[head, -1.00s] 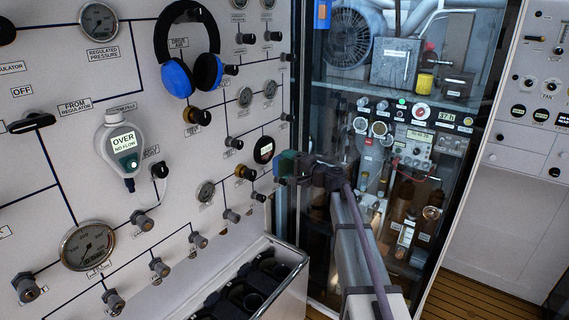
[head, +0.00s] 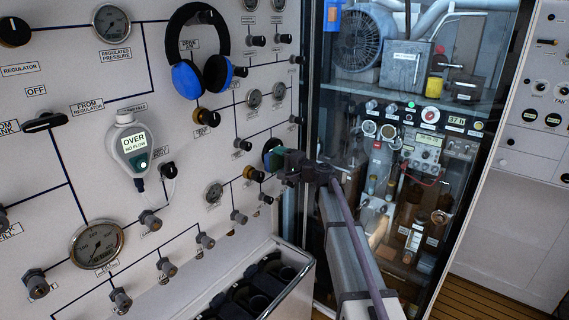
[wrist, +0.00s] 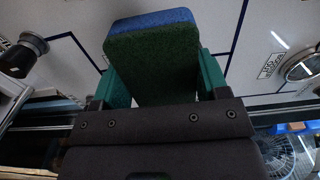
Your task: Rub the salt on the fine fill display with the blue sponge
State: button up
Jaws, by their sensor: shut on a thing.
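A white display unit (head: 132,148) reading OVER, NO FLOW hangs on the panel at the left of the head view. The label above it is too small to read, and I cannot make out salt on it. My gripper (head: 277,158) is well to its right, near the panel's right edge. It is shut on the blue sponge (head: 271,147), which also shows in the wrist view (wrist: 152,20) with a blue edge and a dark green face. The green fingers of my gripper (wrist: 164,76) stand on both sides of it. I cannot tell whether the sponge touches the panel.
Blue and black headphones (head: 196,50) hang above and right of the display. Knobs, valves and a large gauge (head: 96,244) stick out from the panel. A white bin (head: 290,285) with dark contents stands below. A glass-fronted cabinet (head: 400,95) is at the right.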

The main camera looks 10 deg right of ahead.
jog(key=shift+x, duration=1.05)
dwell(0.5)
jog(key=shift+d, duration=0.1)
jog(key=w+d, duration=0.4)
jog(key=d, duration=0.1)
jog(key=shift+w+d, duration=0.2)
jog(key=shift+w, duration=0.15)
dwell(0.3)
jog(key=shift+s+a, duration=1.2)
jog(key=shift+a, duration=0.25)
jog(key=shift+s+a, duration=1.2)
jog(key=shift+a, duration=0.25)
jog(key=shift+v, duration=3.05)
